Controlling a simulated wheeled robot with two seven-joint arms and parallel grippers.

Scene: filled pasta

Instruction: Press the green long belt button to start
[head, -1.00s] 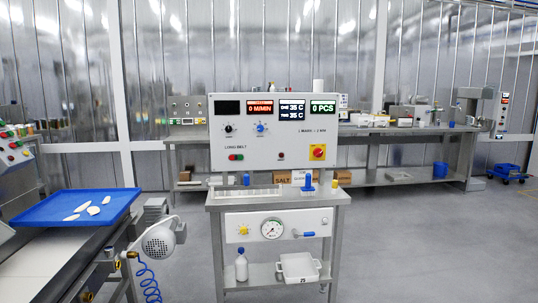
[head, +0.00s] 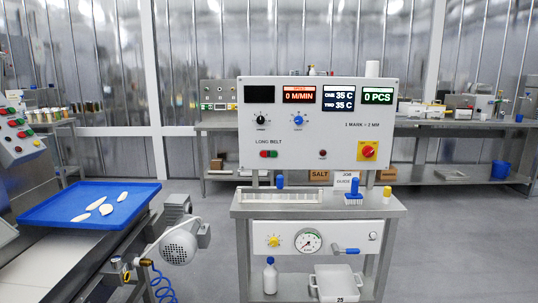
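The control panel (head: 220,0) is a white upright board on a steel cart in the middle of the head view. Its left part carries the label LONG BELT (head: 269,142). Under the label sit two small buttons side by side, a red button (head: 264,154) and the green button (head: 273,154). The speed display (head: 299,94) above reads 0 M/MIN and the count display (head: 378,96) reads 0 PCS. Neither of my grippers is in view.
The steel cart top (head: 300,211) below the panel holds a clear tray and blue-handled tools. A red stop knob (head: 368,151) is at the panel's lower right. A conveyor with a blue tray (head: 60,212) and a motor (head: 180,245) stand at left. The floor at right is clear.

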